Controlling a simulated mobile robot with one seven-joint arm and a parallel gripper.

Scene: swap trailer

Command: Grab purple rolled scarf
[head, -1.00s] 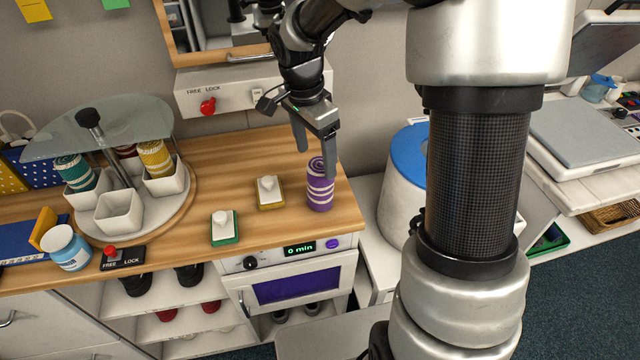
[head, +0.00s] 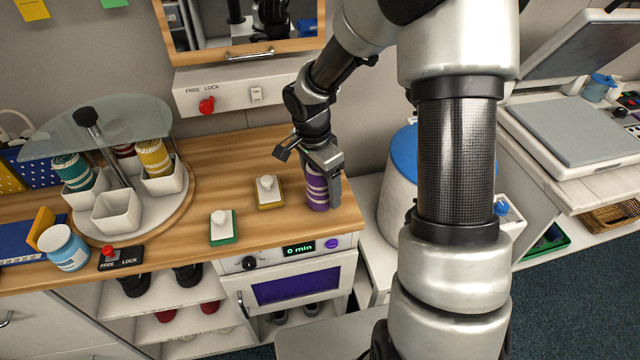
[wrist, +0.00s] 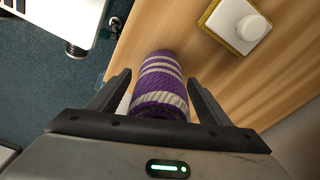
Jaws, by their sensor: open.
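The purple rolled scarf (head: 317,190), with pale stripes, stands upright near the right end of the wooden counter. My gripper (head: 324,190) is lowered over it, and the hand hides its top in the head view. In the wrist view the scarf (wrist: 160,83) lies between the two open fingers (wrist: 160,92), with a finger on each side. A gap shows between each finger and the scarf there, so the jaws are around it but not shut on it.
A yellow-based block with a white knob (head: 268,191) and a green-based one (head: 223,227) stand left of the scarf. A round carousel (head: 130,205) with white cups holds other rolled scarves. A white drum with a blue lid (head: 400,190) stands right of the counter (head: 225,175).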

